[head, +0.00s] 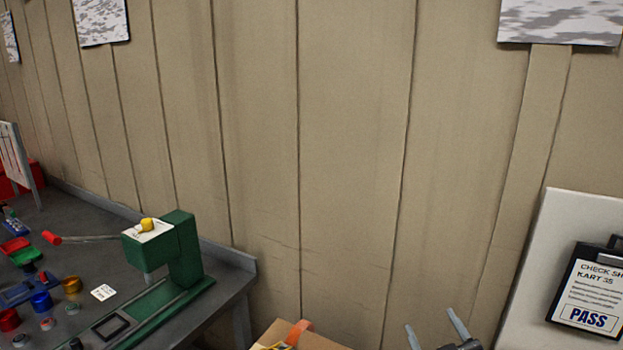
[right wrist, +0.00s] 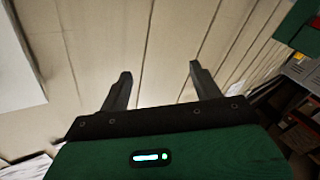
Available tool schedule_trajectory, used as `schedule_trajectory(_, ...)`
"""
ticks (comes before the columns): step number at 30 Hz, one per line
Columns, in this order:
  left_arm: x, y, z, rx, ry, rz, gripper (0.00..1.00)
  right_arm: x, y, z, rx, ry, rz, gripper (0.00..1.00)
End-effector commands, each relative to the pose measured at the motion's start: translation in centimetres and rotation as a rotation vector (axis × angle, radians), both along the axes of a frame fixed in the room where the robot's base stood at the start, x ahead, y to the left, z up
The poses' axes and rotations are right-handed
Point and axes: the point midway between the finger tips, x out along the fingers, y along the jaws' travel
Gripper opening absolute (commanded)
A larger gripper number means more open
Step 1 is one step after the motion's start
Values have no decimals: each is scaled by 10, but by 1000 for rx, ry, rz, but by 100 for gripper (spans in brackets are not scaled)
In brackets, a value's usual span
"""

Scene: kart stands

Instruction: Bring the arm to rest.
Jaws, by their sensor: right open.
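My right gripper (head: 436,330) shows at the bottom edge of the head view, right of centre, with its two fingers pointing up and spread apart. In the right wrist view its fingers (right wrist: 158,88) are also spread, with nothing between them but the panelled wall behind. It touches nothing that I can see. Most of the right arm is below the head view. My left gripper is in neither view.
A grey workbench (head: 225,312) on the left holds a green press (head: 185,250) and several small coloured parts. A cardboard box (head: 318,339) stands at the bottom centre. A clipboard (head: 590,290) reading PASS hangs on a white board (head: 570,220) at right. The panelled wall (head: 350,150) is bare between.

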Motion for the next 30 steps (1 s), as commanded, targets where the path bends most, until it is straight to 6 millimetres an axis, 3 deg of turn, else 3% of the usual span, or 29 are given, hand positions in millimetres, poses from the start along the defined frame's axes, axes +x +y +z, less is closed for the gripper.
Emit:
schedule_trajectory(1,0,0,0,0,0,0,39,-13,-6,-33,33,122,-43,65)
schedule_trajectory(3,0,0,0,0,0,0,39,-35,-13,-75,64,290,-94,65)
schedule_trajectory(9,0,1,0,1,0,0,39,-123,-19,-178,123,765,-187,65)
schedule_trajectory(15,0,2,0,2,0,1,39,-202,-14,-228,148,1090,-203,65)
schedule_trajectory(21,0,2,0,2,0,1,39,-270,-5,-252,166,1342,-191,65)
schedule_trajectory(30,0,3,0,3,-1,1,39,-246,-3,-340,155,1366,-192,65)
